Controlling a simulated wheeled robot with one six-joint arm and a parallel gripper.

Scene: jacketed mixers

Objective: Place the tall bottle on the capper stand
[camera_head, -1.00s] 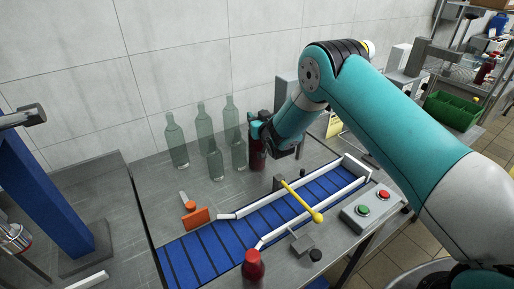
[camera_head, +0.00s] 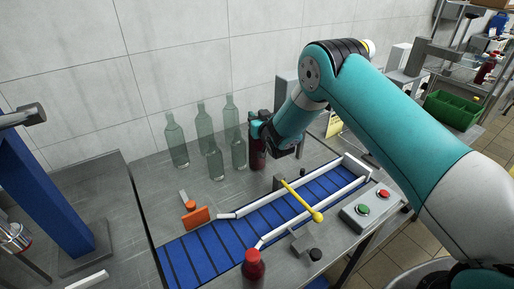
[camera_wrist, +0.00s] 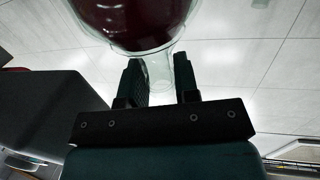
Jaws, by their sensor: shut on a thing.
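My gripper (camera_head: 268,137) is shut on a bottle of dark red liquid (camera_head: 257,152), beside the row of clear bottles. In the wrist view the bottle's dark red body (camera_wrist: 135,20) is at the top, and its clear neck lies between my gripper's two fingers (camera_wrist: 161,82). The bottle's base is near the grey tabletop in the head view; I cannot tell whether it touches.
Several clear empty bottles (camera_head: 204,125) stand by the wall. A blue conveyor (camera_head: 235,230) with white rails and a yellow-handled lever (camera_head: 302,200) crosses the front. A red-capped bottle (camera_head: 253,270) stands at the near edge. A button box (camera_head: 369,207) is at the right.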

